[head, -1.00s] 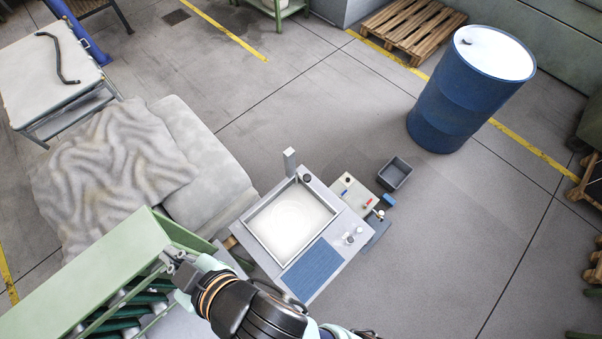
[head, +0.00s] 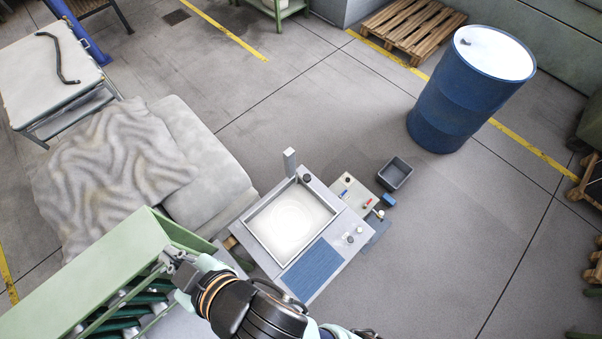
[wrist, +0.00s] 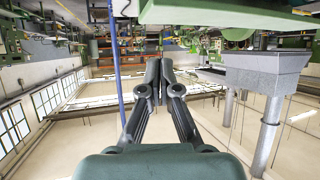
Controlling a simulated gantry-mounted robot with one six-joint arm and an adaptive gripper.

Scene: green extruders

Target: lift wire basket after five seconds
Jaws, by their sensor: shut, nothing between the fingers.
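My gripper (head: 172,258) is at the lower left of the head view, beside the edge of the green frame. In the wrist view its two fingers (wrist: 159,78) point away from the camera with their tips together, shut and empty. I cannot make out a wire basket in either view. A shallow rectangular basin (head: 262,248) with a pale, bright inside is set into the grey workstation (head: 345,227), to the right of my gripper and apart from it.
A green frame with dark rollers (head: 115,260) stands at lower left. A blue ribbed mat (head: 312,266) lies beside the basin, and a small control panel (head: 345,190) sits at the right. A grey bin (head: 395,174) and blue drum (head: 455,105) stand beyond. Open floor lies right.

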